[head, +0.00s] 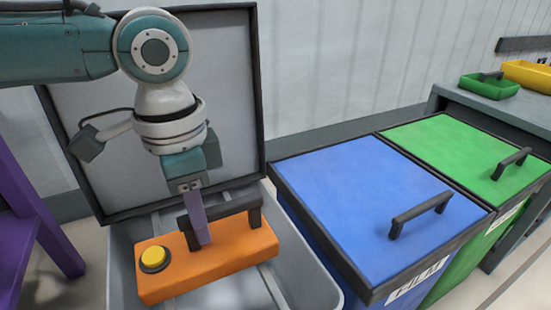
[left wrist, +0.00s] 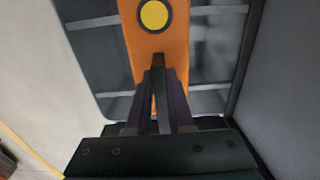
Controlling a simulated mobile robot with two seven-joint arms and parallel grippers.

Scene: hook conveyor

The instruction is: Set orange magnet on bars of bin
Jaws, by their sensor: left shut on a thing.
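The orange magnet (head: 230,255) is a long block with a yellow button (head: 153,257) at its left end and a black handle (head: 240,206) on top. It is over the open grey bin (head: 318,278), roughly level, and also shows in the left wrist view (left wrist: 157,48). Bars (left wrist: 215,11) cross the bin on both sides of the magnet. I cannot tell whether its underside touches them. My left gripper (head: 202,235) points down and is shut on the handle, which sits between its purple fingers in the left wrist view (left wrist: 160,100). My right gripper is not in view.
The bin's grey lid (head: 228,60) stands raised behind my arm. A closed blue bin (head: 365,185) and a closed green bin (head: 455,150) stand to the right. A table holds a green tray (head: 488,88) and a yellow one (head: 530,73). A purple frame (head: 35,225) stands at left.

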